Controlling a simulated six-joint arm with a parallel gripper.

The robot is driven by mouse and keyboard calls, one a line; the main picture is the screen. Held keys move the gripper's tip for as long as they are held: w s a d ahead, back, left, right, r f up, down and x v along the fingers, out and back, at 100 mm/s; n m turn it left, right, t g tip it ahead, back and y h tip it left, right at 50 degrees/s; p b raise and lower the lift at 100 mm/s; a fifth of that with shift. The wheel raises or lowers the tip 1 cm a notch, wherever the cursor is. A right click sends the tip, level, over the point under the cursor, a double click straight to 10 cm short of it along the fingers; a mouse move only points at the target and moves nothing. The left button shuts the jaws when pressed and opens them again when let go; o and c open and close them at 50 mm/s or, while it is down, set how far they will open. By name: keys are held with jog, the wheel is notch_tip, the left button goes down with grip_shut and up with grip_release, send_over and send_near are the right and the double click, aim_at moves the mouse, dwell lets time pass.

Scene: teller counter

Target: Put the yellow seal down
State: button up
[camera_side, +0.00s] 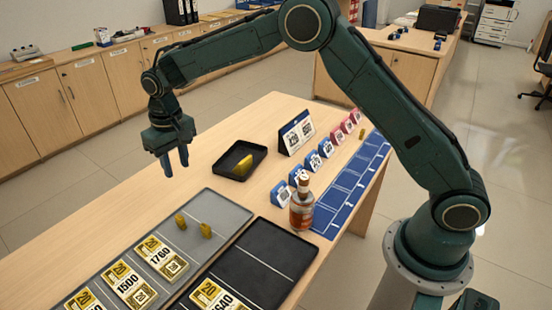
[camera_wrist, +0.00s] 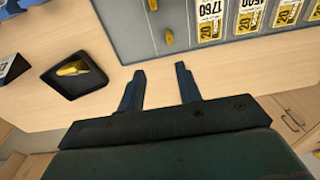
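My gripper (camera_side: 175,163) hangs over the far left edge of the wooden counter, fingers pointing down. It is open; in the wrist view a clear, empty gap shows between the fingers (camera_wrist: 160,80). A yellow piece (camera_side: 244,165) lies in the small black tray (camera_side: 222,170), and it also shows in the wrist view (camera_wrist: 72,68). Two small yellow pieces, one upper left (camera_side: 180,221) and one lower right (camera_side: 206,231), are on the grey tray (camera_side: 225,209). Another small yellow piece (camera_side: 362,133) is by the blue strip. Which one is the yellow seal I cannot tell.
The grey tray holds several yellow-and-white cards (camera_side: 160,258). A black divided tray (camera_side: 260,240) lies beside it with another card. An amber bottle (camera_side: 302,208), blue and red stands (camera_side: 312,162), a calendar-like stand (camera_side: 296,133) and the blue marked strip (camera_side: 350,188) line the right side.

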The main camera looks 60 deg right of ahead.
jog(key=s+d+r+t, duration=0.1)
jog(key=s+d+r, duration=0.3)
jog(key=s+r, duration=0.45)
jog(key=s+d+r+t, duration=0.1)
jog(key=s+d+r, duration=0.4)
jog(key=s+r, duration=0.3)
jog(key=s+d+t, duration=0.1)
jog(key=s+d, duration=0.1)
jog(key=s, duration=0.8)
jog(key=s+d+t, duration=0.2)
jog(key=s+d, duration=0.1)
jog(key=s, duration=0.8)
jog(key=shift+f, duration=0.15)
